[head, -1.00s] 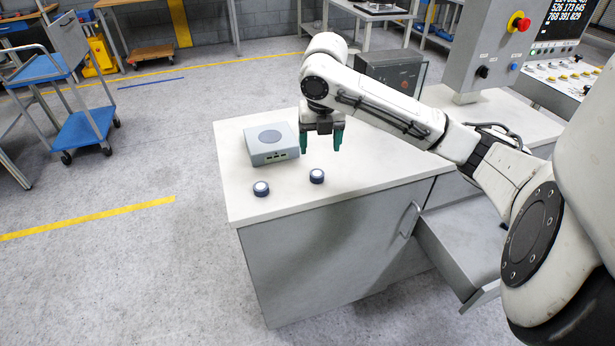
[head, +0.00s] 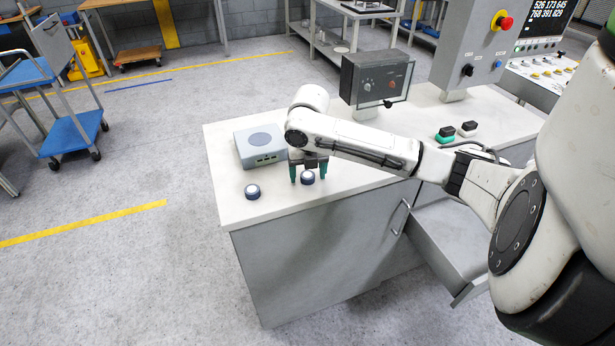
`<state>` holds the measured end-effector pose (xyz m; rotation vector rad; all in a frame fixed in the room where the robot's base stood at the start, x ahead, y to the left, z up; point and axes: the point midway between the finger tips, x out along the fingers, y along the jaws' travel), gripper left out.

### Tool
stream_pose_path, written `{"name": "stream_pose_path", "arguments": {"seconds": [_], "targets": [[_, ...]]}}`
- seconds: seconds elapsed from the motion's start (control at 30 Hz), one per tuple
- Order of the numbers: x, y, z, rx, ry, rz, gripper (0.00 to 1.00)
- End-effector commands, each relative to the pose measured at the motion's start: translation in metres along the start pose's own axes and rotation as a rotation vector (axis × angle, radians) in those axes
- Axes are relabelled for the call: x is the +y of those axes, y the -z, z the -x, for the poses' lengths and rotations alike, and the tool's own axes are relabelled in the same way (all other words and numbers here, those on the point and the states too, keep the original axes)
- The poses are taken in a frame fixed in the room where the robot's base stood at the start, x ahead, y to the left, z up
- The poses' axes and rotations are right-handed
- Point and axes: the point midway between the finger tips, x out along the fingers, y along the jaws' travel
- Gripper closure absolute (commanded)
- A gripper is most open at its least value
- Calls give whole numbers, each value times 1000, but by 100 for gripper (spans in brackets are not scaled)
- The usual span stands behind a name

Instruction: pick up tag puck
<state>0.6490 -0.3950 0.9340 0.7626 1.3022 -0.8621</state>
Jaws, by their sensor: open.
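Two small round pucks with dark blue sides and pale tops lie near the front edge of the white cabinet top (head: 345,195). The left puck (head: 252,192) lies alone. The right puck (head: 307,178) shows between the green fingers of my gripper (head: 308,173). My gripper points down and is open, one finger on each side of the right puck. I cannot tell whether the fingers touch it. Which puck is the tag puck cannot be told from this view.
A grey-blue box (head: 260,146) stands just behind the pucks, close to my gripper. A dark control box (head: 377,77) and small green and black items (head: 446,133) are farther back right. A drawer (head: 450,250) stands open at the cabinet's front.

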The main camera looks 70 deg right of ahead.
Motion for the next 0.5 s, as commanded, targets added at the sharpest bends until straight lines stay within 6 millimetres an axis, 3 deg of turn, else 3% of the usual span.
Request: {"name": "stream_pose_path", "arguments": {"seconds": [0.1, 0.5], "targets": [[0, 0, 0, 0, 0, 0, 30], [0, 0, 0, 0, 0, 0, 68]]}}
